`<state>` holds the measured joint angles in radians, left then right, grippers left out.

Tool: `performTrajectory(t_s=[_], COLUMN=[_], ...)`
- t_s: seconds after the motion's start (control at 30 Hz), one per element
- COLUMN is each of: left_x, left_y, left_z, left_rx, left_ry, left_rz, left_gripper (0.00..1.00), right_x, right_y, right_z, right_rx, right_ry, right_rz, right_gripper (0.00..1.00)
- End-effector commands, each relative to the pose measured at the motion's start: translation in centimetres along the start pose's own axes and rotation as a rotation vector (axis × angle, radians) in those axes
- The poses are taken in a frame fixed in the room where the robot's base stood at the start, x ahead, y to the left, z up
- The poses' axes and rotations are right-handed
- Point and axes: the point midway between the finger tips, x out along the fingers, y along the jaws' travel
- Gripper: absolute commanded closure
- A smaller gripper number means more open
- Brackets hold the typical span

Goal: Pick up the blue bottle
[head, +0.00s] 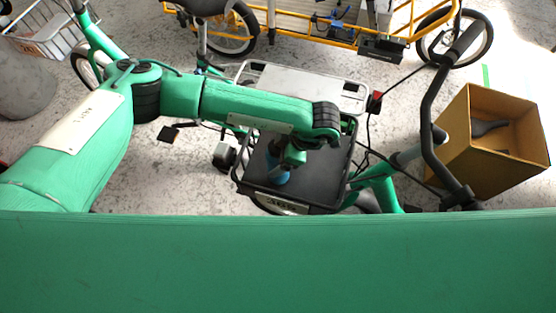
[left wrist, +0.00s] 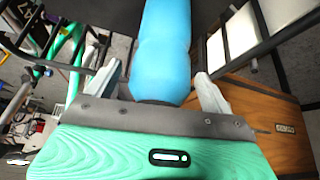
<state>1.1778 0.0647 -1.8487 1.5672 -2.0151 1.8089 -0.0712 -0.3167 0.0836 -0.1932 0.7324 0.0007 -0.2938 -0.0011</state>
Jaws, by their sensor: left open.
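The blue bottle (head: 278,177) is in the black front basket (head: 322,182) of a green cargo bike, partly hidden by my left gripper (head: 290,160) in the head view. In the left wrist view the bottle (left wrist: 165,45) runs up the picture between the two pale fingers of my left gripper (left wrist: 158,85). The fingers are spread, one on each side, with gaps to the bottle, so the gripper is open around it. The bottle's lower end is hidden behind the grey gripper plate. My right gripper is not in view.
A silver rack (head: 300,80) lies just behind the basket. The bike's black handlebar (head: 432,120) rises at its right. A cardboard box (head: 452,165) with a dark object inside stands farther right. A yellow cargo bike (head: 325,30) stands at the back.

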Motion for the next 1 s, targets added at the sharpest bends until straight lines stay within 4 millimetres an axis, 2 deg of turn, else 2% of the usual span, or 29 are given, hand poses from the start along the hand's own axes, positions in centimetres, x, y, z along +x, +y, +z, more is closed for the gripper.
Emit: performTrajectory(t_s=[0.27,0.5,0.57,0.6,0.87,1.0], left_x=[0.34,0.31,0.31,0.29,0.16,-0.55], left_y=[0.02,0.02,0.02,0.03,0.04,0.1], left_z=[0.03,0.04,0.04,0.04,-0.03,-0.43], left_rx=[0.0,0.0,0.0,0.0,-0.001,-0.001], left_ry=[-0.001,-0.001,-0.001,-0.001,-0.001,-0.002], left_rz=[0.001,0.001,0.001,0.001,0.001,0.002], left_gripper=[0.15,0.63,0.74,0.77,0.77,0.77], right_x=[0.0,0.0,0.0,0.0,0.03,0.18], right_y=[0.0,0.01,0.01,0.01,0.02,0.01], right_z=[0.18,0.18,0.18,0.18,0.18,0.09], right_rx=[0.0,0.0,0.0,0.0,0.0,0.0], right_ry=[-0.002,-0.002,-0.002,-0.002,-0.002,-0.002], right_rz=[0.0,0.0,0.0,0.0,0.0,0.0], right_gripper=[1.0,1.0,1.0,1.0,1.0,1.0])
